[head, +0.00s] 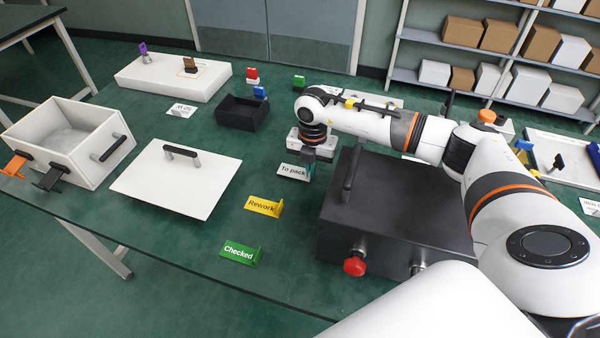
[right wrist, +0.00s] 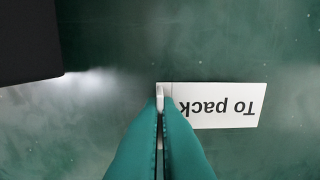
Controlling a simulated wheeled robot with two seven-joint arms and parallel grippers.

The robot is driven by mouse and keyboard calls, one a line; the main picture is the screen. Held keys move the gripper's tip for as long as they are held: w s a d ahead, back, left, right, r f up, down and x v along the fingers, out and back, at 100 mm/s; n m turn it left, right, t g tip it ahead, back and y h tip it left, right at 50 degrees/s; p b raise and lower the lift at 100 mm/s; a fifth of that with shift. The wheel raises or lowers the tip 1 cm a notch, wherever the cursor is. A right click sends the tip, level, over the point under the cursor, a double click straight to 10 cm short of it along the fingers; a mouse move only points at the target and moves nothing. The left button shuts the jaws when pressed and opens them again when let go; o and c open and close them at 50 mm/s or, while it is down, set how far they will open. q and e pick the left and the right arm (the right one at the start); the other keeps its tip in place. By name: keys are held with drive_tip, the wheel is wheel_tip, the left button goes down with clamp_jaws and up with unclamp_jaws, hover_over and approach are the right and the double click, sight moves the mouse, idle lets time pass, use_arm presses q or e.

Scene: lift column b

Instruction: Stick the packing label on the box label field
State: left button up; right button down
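A white label reading "To pack" (head: 293,171) is at the middle of the green table; it also shows upside down in the right wrist view (right wrist: 215,105). My right gripper (head: 309,158) is at its right end. In the right wrist view the teal fingertips (right wrist: 160,98) are close together on a thin pale upright tab at the label's end. I cannot tell whether the label is clear of the table. An open white box (head: 88,170) stands at the left, its white lid (head: 160,190) flat beside it. I cannot make out a label field. My left gripper is not in view.
A black case (head: 400,205) with a handle and red knob stands right of the label. A yellow "Rework" sign (head: 263,207) and a green "Checked" sign (head: 240,252) stand in front. A small black tray (head: 242,113) and white platform (head: 172,75) are behind. Table between lid and signs is clear.

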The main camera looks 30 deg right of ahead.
drive_tip(key=shift+r+p, duration=2.45)
drive_tip(key=shift+r, duration=1.05)
